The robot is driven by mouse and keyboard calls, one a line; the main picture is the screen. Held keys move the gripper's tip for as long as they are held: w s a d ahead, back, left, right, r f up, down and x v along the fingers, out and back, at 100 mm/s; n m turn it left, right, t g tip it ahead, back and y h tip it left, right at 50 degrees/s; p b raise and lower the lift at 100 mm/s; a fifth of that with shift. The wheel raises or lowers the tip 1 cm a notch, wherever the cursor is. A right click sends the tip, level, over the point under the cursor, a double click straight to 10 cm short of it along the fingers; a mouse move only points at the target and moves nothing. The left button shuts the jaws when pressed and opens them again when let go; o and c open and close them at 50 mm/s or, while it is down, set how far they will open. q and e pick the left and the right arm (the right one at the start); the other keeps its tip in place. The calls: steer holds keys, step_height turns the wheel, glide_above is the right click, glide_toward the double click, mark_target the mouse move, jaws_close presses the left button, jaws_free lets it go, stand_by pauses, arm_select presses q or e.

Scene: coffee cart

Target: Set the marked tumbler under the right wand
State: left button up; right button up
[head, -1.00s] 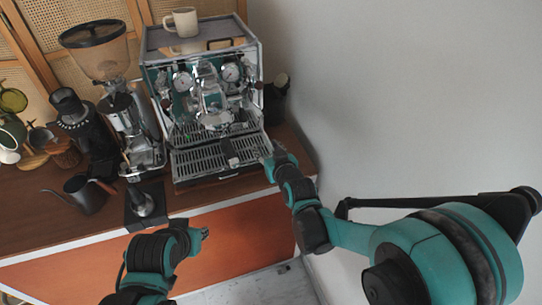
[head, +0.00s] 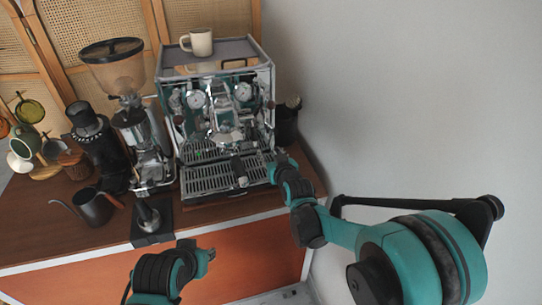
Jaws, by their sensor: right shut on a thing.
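The espresso machine (head: 222,120) stands against the back wall, with its slotted drip tray (head: 212,182) at the front. The right wand hangs near the machine's right side, but I cannot make it out clearly. My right gripper (head: 279,163) is at the right front edge of the machine, beside the drip tray. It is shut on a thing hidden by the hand. I cannot make out the marked tumbler. My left gripper (head: 207,254) is low in front of the counter, away from the machine; whether it is open or shut does not show.
A beige mug (head: 201,43) sits on top of the machine. A grinder (head: 140,130), a black tamper on a stand (head: 148,218) and a dark kettle (head: 93,207) stand to the left. A dark container (head: 287,122) is right of the machine, near the wall.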

steer(key=shift+f, duration=0.3)
stand_by(0.4)
steer(key=o, duration=1.3)
steer(key=shift+s, duration=0.1)
steer(key=v, duration=1.2)
